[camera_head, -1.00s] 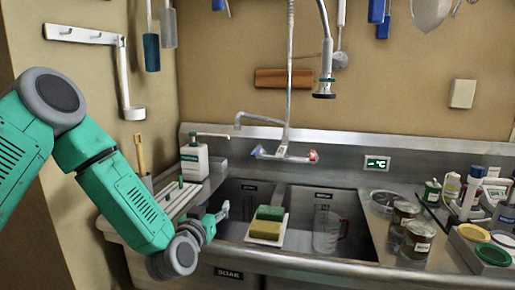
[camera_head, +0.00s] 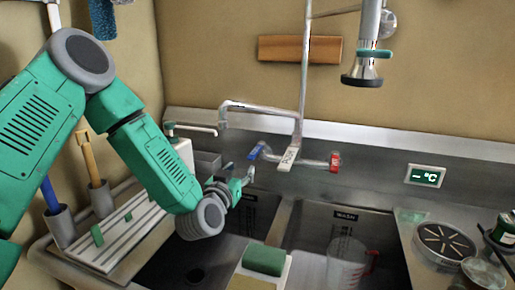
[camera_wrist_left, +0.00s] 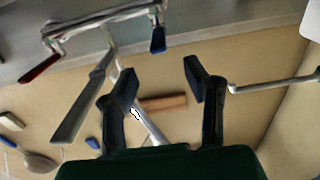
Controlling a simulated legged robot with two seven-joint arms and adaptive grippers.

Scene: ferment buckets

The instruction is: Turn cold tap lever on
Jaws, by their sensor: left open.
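The wall tap (camera_head: 298,140) has a blue-ended lever (camera_head: 255,151) on the left and a red-ended lever (camera_head: 335,162) on the right. My left gripper (camera_head: 248,174) is just below the blue lever in the head view, over the sink's left side. In the left wrist view, the open fingers (camera_wrist_left: 160,80) have an empty gap between them. The blue lever (camera_wrist_left: 158,39) lies beyond this gap, apart from the fingers. The red lever (camera_wrist_left: 40,68) is at the upper left there. My right gripper is not in view.
A spray head (camera_head: 366,65) hangs above the tap. The sink holds a clear jug (camera_head: 347,265) in its right basin and a green sponge (camera_head: 264,260) at the divider. A soap bottle is partly hidden behind my left arm. A temperature display (camera_head: 425,176) is on the right.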

